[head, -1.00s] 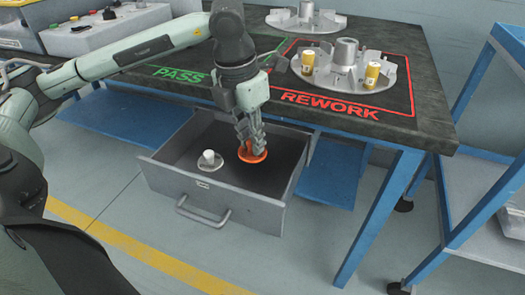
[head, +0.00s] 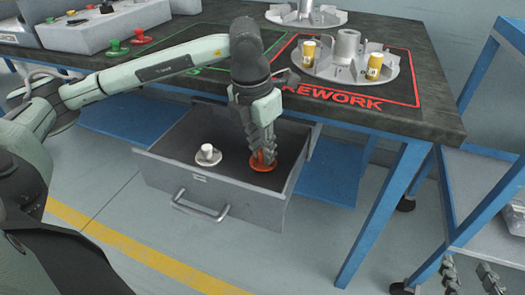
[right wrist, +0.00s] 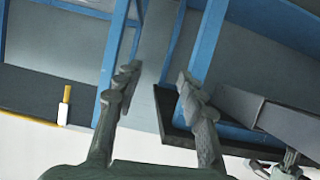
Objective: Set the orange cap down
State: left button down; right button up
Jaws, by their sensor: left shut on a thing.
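The orange cap (head: 258,167) is a flat round disc inside the open grey drawer (head: 215,191), in its right part. My left gripper (head: 265,156) points down into the drawer and is shut on the cap's upper middle, hiding part of it. The cap looks at or very near the drawer floor; I cannot tell whether it touches. My right gripper (head: 468,277) shows at the lower right of the head view. In the right wrist view its fingers (right wrist: 157,85) are apart with nothing between them.
A white cap-like part (head: 208,155) lies left of the orange cap in the drawer. The bench (head: 440,125) above carries a metal plate with yellow cylinders (head: 375,66) in the REWORK area. A blue shelf rack (head: 478,195) stands at the right.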

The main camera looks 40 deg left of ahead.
aim_at(258, 165)
jog(key=shift+w+a+r, duration=0.1)
jog(key=shift+a+r, duration=0.05)
jog(key=shift+r, duration=0.05)
pick_arm(q)
jog(key=shift+f, duration=0.15)
jog(key=c, duration=1.4)
grip_release()
pick_arm(e)
jog(key=shift+w+a+r+t+y, duration=0.1)
jog(key=shift+a+r+t+y, duration=0.35)
jog(key=shift+r+t, duration=0.1)
pick_arm(q)
jog(key=shift+s+a+r+p, duration=0.1)
jog(key=shift+s+r+p, duration=0.2)
jog(key=shift+r, duration=1.75)
jog(key=shift+s+d+r+p, duration=0.1)
jog(key=shift+s+r+p, duration=0.2)
jog(key=shift+r, duration=1.7)
jog(key=shift+s+a+r+p, duration=0.1)
jog(key=shift+s+r+p, duration=0.15)
jog(key=shift+r, duration=1.8)
pick_arm(e)
jog(key=s+d+f+g+h, duration=0.3)
jog(key=s+d+f+g, duration=0.1)
jog(key=d+f, duration=0.2)
jog(key=shift+d+f+g, duration=0.2)
jog(key=shift+f+g, duration=0.15)
jog(key=shift+f, duration=0.35)
